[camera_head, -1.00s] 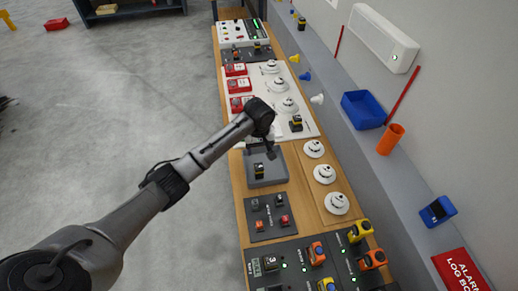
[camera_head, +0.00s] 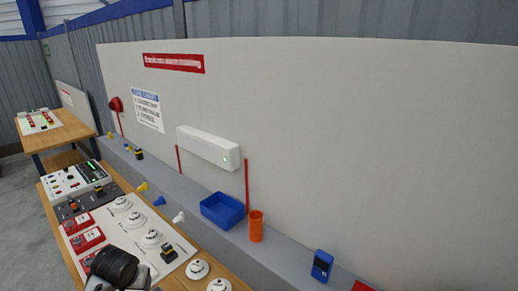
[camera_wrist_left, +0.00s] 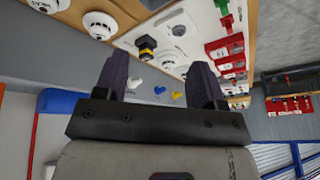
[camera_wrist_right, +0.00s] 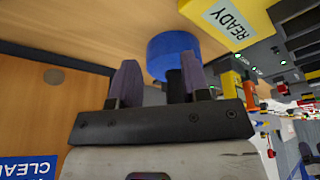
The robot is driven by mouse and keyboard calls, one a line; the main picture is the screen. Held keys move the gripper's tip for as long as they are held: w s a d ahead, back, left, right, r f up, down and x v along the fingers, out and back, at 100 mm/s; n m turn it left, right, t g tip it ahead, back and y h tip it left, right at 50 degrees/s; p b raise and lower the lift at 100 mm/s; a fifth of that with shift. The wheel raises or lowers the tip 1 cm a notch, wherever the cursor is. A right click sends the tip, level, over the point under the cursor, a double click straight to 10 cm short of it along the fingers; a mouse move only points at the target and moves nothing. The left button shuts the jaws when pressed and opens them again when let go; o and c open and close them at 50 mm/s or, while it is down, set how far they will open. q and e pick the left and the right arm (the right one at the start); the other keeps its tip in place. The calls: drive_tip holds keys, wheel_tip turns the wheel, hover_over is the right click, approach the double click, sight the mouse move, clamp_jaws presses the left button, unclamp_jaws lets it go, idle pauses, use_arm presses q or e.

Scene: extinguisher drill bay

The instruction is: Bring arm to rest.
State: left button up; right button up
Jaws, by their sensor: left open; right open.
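My left gripper (camera_wrist_left: 160,66) is open in the left wrist view, with nothing between its two dark fingers. Beyond it lie the bench's white panel, white detectors and red call points. My right gripper (camera_wrist_right: 162,64) is open in the right wrist view. A blue round object (camera_wrist_right: 172,52) with a dark stem shows behind its fingers, close to the right one; I cannot tell how far away it is. In the head view only a dark joint of my arm shows at the lower left, in front of the white panel; neither gripper's fingers are visible there.
White detectors (camera_head: 152,238) and red call points (camera_head: 88,239) sit on the bench. A blue bin (camera_head: 222,210), an orange cup (camera_head: 256,228) and a blue device (camera_head: 321,266) stand on the grey ledge. A yellow READY block (camera_wrist_right: 228,20) is near my right gripper.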

use_arm(q)
drive_tip(key=d+r+m+t, duration=0.3)
drive_tip(key=d+r, duration=0.1)
drive_tip(key=r, duration=0.3)
drive_tip(key=s+d+r+m+t, duration=0.2)
drive_tip(key=s+d+t, duration=0.1)
drive_tip(key=s+d, duration=0.3)
drive_tip(key=s+d+f+n+g+h, duration=0.1)
drive_tip(key=s+d+f+g, duration=0.1)
drive_tip(key=s+f, duration=0.75)
drive_tip(key=s+d+f+g, duration=0.15)
drive_tip(key=s+f, duration=0.45)
drive_tip(key=s, duration=0.7)
drive_tip(key=s+d+f+n+g+h, duration=0.1)
drive_tip(key=s+d+f+g, duration=0.15)
drive_tip(key=s+f, duration=0.65)
wheel_tip(320, 180, up, 21)
drive_tip(key=s+p, duration=0.1)
drive_tip(key=p, duration=1.8)
drive_tip(key=shift+a, duration=0.4)
